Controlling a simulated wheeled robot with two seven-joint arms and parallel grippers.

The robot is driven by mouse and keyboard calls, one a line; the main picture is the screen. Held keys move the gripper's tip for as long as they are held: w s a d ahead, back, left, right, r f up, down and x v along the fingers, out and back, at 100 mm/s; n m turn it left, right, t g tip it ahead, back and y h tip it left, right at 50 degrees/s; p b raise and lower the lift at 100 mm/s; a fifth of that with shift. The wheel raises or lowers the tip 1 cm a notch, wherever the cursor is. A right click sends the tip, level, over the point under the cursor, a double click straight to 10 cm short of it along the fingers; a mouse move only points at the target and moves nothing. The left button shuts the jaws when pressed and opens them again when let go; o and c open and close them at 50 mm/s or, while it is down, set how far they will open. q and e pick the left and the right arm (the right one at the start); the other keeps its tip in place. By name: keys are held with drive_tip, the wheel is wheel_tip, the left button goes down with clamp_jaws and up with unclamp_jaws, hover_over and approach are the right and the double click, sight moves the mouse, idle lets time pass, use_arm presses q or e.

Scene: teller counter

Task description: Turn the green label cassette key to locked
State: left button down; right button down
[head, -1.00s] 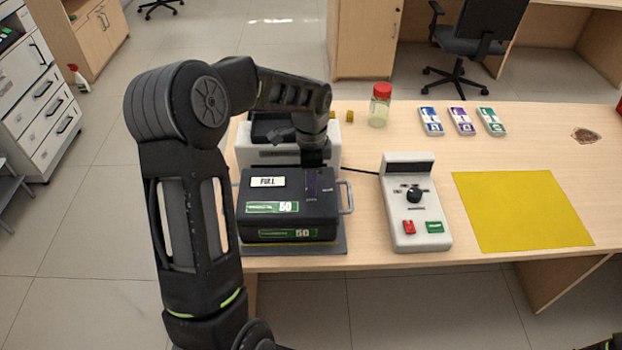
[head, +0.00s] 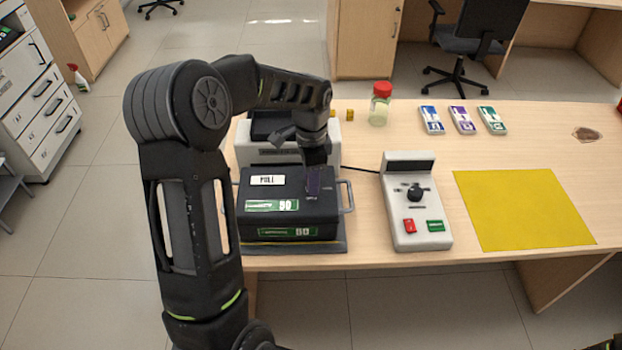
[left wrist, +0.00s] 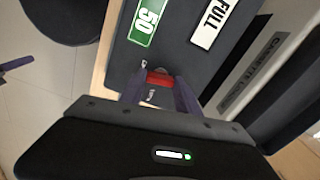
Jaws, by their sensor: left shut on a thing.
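The black cassette (head: 252,190) with green labels reading 50 and a white FULL tag (head: 268,180) stands at the counter's front left. Its label (left wrist: 146,20) and FULL tag (left wrist: 211,24) also show in the left wrist view. My left gripper (head: 315,182) points down onto the right part of the cassette's top. In the left wrist view its purple fingers are shut on a small red key (left wrist: 159,78) on the cassette's top. The key is hidden by the gripper in the head view, and I cannot read its lock position.
A light grey cassette unit (head: 330,150) stands behind the cassette. A keypad device (head: 420,225) with a black knob is to the right, then a yellow mat (head: 520,210). A red-capped jar (head: 379,108) and three coloured cards (head: 462,121) lie at the back.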

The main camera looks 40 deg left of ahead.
use_arm(q)
drive_tip(key=n+b, duration=0.1)
drive_tip(key=n, duration=0.2)
drive_tip(key=n+b, duration=0.1)
drive_tip(key=n, duration=0.7)
drive_tip(key=shift+n, duration=0.3)
drive_tip(key=shift+n+b, duration=0.3)
drive_tip(key=shift+n, duration=1.7)
drive_tip(key=c, duration=0.9)
unclamp_jaws()
